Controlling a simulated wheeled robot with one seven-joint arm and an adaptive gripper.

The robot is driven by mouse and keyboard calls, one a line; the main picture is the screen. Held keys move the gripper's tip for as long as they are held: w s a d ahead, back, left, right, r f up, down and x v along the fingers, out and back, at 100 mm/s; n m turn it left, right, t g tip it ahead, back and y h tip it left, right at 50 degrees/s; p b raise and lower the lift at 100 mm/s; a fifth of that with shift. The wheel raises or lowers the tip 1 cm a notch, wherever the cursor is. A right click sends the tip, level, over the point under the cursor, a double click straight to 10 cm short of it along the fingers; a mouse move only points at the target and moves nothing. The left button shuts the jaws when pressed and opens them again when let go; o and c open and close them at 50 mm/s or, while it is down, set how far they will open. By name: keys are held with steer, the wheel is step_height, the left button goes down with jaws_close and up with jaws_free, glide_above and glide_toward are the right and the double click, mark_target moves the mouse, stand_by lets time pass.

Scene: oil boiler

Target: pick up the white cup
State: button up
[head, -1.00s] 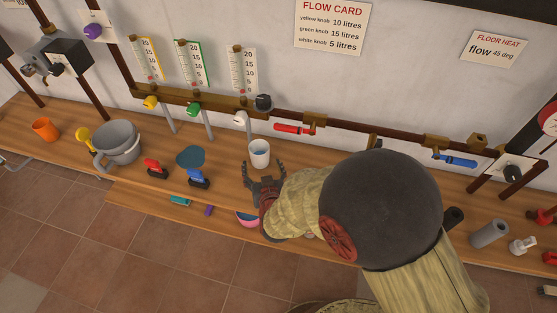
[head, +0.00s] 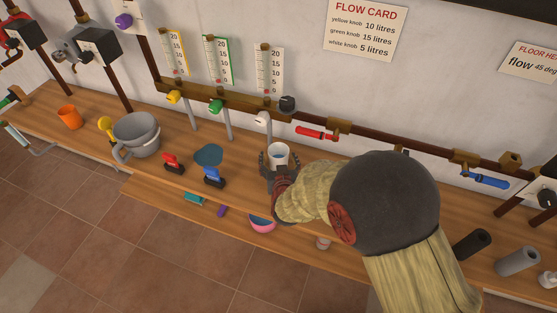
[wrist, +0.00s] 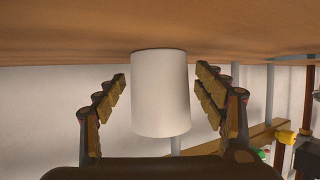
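The white cup (head: 278,153) stands upright on the wooden bench in the head view, below the white knob's pipe. In the wrist view the white cup (wrist: 160,92) appears between the two fingers, with a gap on each side. My gripper (head: 276,163) is at the cup with its fingers spread around it. In the wrist view my gripper (wrist: 163,92) is open and neither finger touches the cup. The far side of the cup is hidden.
A grey pot (head: 137,133), a red clamp-like item (head: 173,163) and a blue funnel item (head: 210,165) stand to the left. An orange cup (head: 69,116) is further left.

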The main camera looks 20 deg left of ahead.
steer(key=shift+c, duration=1.2)
steer(key=c, duration=1)
steer(key=shift+c, duration=0.3)
steer(key=shift+r, duration=0.1)
